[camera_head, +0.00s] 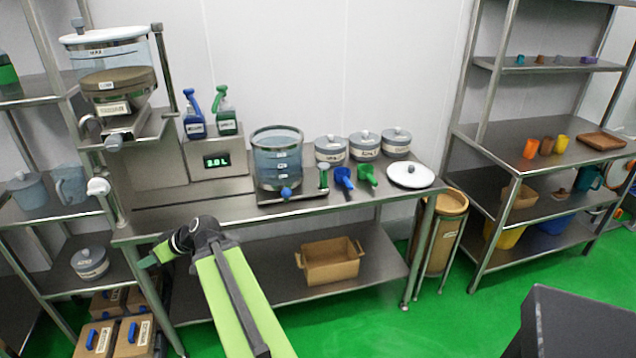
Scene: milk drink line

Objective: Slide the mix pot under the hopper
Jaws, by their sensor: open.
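The hopper (112,85), clear-walled with a white lid and brown contents, stands on a metal bracket above the left end of the steel bench. A clear cylindrical vessel with a blue knob at its front, apparently the mix pot (278,165), stands upright on a dark base on the bench. It is well to the right of the hopper, not under it. My gripper (156,252) is open and seems empty, in front of the bench's left part, apart from the pot. Its fingertips are small and partly hidden by my wrist.
The bench top (180,213) is bare below and right of the hopper. A box with a green display (216,162) and two spray bottles stand behind. Blue and green scoops (343,179), lidded grey pots and a white lid (410,175) lie right of the vessel.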

